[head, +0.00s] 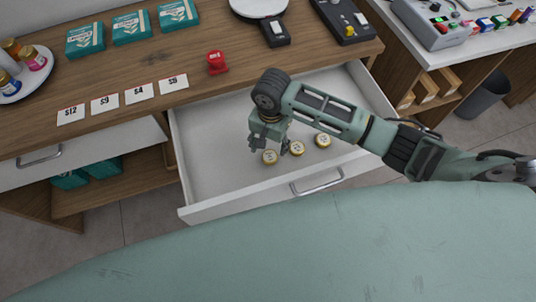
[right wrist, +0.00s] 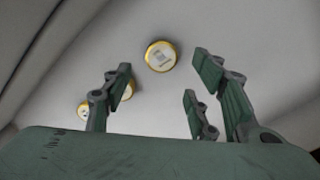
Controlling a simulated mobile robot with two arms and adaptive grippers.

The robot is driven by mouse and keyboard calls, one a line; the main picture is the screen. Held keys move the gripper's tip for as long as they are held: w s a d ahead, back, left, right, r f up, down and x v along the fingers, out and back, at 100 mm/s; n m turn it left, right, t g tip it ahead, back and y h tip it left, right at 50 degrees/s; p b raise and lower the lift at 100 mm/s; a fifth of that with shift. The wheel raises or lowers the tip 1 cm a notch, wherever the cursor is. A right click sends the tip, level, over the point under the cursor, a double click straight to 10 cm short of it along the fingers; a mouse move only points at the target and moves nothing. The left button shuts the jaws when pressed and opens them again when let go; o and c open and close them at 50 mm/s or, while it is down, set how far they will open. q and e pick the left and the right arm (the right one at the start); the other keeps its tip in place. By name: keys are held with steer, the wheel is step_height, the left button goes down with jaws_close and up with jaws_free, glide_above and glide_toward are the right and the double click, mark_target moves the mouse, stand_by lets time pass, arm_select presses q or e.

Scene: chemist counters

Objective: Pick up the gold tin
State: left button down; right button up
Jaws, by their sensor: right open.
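Several small round gold tins with pale labelled lids stand in a row in the open white drawer: a left one (head: 270,157), a middle one (head: 297,148) and a right one (head: 323,141). My right gripper (head: 269,146) is open and empty, over the drawer by the left tin. In the right wrist view one gold tin (right wrist: 161,56) lies just beyond the gap between the open fingers (right wrist: 157,82). Two others are partly hidden behind a finger, one close (right wrist: 128,91) and one farther left (right wrist: 84,111). My left gripper is not in view.
The drawer (head: 205,185) is pulled out below the wooden counter (head: 195,93), and its walls surround the tins. A red item (head: 217,62), price cards (head: 104,102) and teal boxes (head: 131,27) are on the counter. The drawer's left part is empty.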

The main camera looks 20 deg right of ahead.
mark_target(271, 156)
step_height(271, 156, down, 7)
steer(key=shift+s+d+f+p, duration=0.1)
steer(key=shift+s+p, duration=0.05)
steer(key=shift+p, duration=0.15)
steer(key=shift+c, duration=0.2)
steer(key=c, duration=1)
steer(key=shift+c, duration=0.2)
